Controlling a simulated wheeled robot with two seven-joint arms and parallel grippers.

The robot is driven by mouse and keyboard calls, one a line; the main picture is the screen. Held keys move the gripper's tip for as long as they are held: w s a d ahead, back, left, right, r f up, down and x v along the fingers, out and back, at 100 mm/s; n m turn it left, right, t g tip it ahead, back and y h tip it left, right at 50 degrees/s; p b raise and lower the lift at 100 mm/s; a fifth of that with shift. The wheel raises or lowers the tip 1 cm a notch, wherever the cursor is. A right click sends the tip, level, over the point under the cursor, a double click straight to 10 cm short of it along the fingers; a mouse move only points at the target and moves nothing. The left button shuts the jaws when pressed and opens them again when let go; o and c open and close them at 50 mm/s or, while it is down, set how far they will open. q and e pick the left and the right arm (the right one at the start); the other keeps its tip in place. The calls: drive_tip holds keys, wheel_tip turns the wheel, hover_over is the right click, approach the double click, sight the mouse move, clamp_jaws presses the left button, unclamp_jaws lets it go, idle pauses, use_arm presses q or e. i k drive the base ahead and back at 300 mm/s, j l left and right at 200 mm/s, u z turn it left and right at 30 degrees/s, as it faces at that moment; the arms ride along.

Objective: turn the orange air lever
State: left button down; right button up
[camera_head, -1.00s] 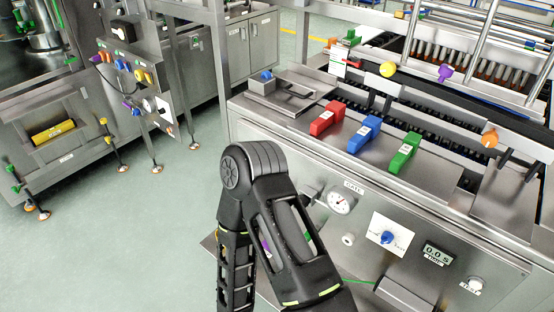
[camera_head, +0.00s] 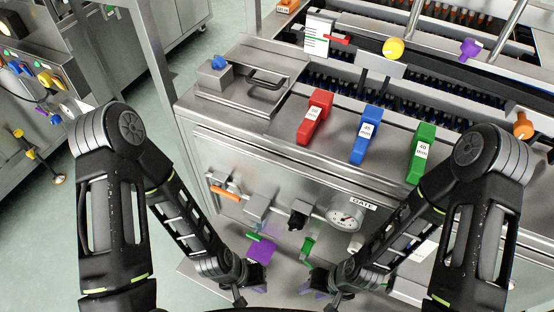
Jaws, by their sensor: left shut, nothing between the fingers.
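The orange lever (camera_head: 224,192) shows on the machine's front at the left end of a row of valve fittings and looks roughly level. My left gripper (camera_head: 256,276) is low in the middle of the head view, below and to the right of the lever and apart from it. It is shut and empty. A purple part (camera_head: 262,250) shows just above it; whether they touch is unclear. My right gripper (camera_head: 318,281) is to the right of the left one, below a green handle (camera_head: 307,250). Its fingers are small and dark, so their opening is unclear.
A black valve (camera_head: 298,217) and a gauge (camera_head: 345,217) sit right of the lever. Red (camera_head: 314,117), blue (camera_head: 365,138) and green (camera_head: 421,153) blocks stand on the machine top. Open floor (camera_head: 40,240) lies left.

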sight(216, 187)
drive_tip(key=i+u, duration=0.15)
drive_tip(key=u, duration=0.65)
drive_tip(key=k+j+z, duration=0.2)
drive_tip(key=k+z, duration=0.2)
drive_tip(key=k+j+z, duration=0.1)
drive_tip(key=k+z, duration=0.3)
drive_tip(key=i, duration=0.05)
